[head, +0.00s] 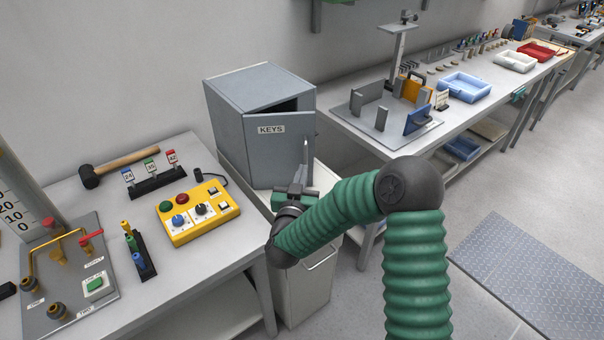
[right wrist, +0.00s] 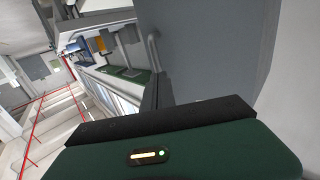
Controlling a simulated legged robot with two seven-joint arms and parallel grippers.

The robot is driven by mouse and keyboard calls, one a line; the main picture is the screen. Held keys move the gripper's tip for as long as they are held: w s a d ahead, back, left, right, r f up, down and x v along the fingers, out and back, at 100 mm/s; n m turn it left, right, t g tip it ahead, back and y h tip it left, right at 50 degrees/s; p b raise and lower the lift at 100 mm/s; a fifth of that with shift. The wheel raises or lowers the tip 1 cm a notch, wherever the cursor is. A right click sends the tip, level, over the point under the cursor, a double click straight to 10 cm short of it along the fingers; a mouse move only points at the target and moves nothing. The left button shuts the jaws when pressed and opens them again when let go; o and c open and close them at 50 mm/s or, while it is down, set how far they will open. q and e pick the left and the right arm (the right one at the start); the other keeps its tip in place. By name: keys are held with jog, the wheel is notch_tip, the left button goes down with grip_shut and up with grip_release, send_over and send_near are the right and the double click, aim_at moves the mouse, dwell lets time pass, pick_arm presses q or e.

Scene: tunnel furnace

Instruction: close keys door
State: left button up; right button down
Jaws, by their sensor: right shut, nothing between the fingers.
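The grey keys cabinet (head: 225,115) stands on a white cabinet between two benches. Its door (head: 272,155), labelled KEYS, is ajar, with a dark gap along the top that widens toward the right. A vertical handle (head: 305,152) is near the door's right edge. My right gripper (head: 298,183) is shut and empty, low in front of the door near the handle's lower end; I cannot tell if it touches. In the right wrist view the grey door surface (right wrist: 200,45) is close, with the handle (right wrist: 153,52) beyond the shut fingers (right wrist: 158,92). My left gripper is out of view.
The left bench holds a yellow button box (head: 197,212), a hammer (head: 120,167) and a valve panel (head: 75,270). The right bench (head: 450,120) carries a grey fixture plate and trays. A white cabinet (head: 310,285) is below the keys cabinet. The floor at right is clear.

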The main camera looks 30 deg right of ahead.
aim_at(310, 152)
jog(key=shift+d, duration=0.1)
jog(key=w+d+n+t+y, duration=0.1)
jog(key=w+d+n+y, duration=0.1)
jog(key=w+d+n+t+y+b, duration=0.1)
jog(key=w+d+n+y, duration=0.1)
jog(key=y, duration=0.1)
jog(key=w+d+n+t+y+b, duration=0.1)
jog(key=w+d+n+t+y, duration=0.1)
jog(key=w+y, duration=0.1)
jog(key=shift+d+f, duration=0.1)
jog(key=shift+f, duration=0.05)
jog(key=shift+w+d, duration=0.25)
jog(key=shift+w, duration=0.25)
jog(key=shift+r, duration=0.3)
jog(key=shift+r, duration=0.15)
